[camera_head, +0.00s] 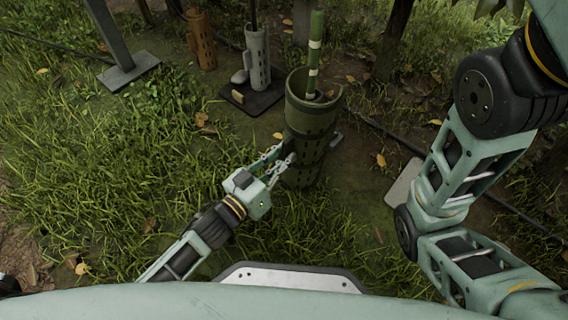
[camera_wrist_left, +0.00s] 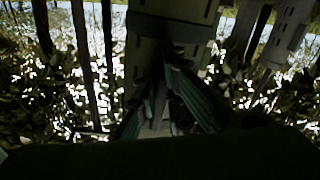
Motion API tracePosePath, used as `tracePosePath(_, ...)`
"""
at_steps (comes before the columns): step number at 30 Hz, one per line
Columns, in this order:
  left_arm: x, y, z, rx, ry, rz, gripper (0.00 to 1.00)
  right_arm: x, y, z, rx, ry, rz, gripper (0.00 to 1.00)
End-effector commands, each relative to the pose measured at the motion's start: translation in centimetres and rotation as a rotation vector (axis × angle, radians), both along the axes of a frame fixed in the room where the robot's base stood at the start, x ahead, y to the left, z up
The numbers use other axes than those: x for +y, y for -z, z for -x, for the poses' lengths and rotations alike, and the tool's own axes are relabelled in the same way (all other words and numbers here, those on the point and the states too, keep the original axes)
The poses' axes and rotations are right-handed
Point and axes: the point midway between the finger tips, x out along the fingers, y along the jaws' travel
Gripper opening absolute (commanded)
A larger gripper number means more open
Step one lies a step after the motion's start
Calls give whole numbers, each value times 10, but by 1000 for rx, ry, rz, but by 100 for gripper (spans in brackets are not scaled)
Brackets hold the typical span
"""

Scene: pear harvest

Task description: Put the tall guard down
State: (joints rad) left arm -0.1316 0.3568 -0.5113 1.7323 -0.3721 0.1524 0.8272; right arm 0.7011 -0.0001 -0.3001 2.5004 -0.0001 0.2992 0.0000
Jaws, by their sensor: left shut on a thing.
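The tall guard (camera_head: 312,118) is an olive-green perforated tube with a wide open top, nearly upright in the middle of the head view. A green stake with pale bands (camera_head: 315,50) rises out of its opening; its lower end is hidden inside. My left gripper (camera_head: 281,163) is shut on the near side of the guard, below mid-height. In the dark left wrist view, the guard (camera_wrist_left: 168,28) is straight ahead between the fingers. I cannot tell whether its base touches the ground. My right arm shows on the right, but its gripper is out of view.
A grey perforated guard (camera_head: 258,60) stands on a dark base plate (camera_head: 252,100) behind, with an orange-brown guard (camera_head: 201,42) to its left. A grey post (camera_head: 108,35) stands at the far left. A dark hose (camera_head: 400,138) runs at right. Grass at left is open.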

Motion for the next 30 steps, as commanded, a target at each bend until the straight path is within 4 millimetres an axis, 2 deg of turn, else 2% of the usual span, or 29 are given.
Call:
tracePosePath(4,0,1,0,3,-1,-3,0,0,-1,0,0,0,0,40)
tracePosePath(5,1,2,1,5,-1,-5,10,0,-1,0,0,0,0,40)
tracePosePath(11,0,2,1,5,-1,-5,27,0,-1,0,-1,0,1,40)
tracePosePath(23,4,0,6,5,-2,-4,28,0,-6,0,-1,0,1,40)
tracePosePath(30,30,-3,41,11,-2,-5,28,0,-31,0,0,0,1,40)
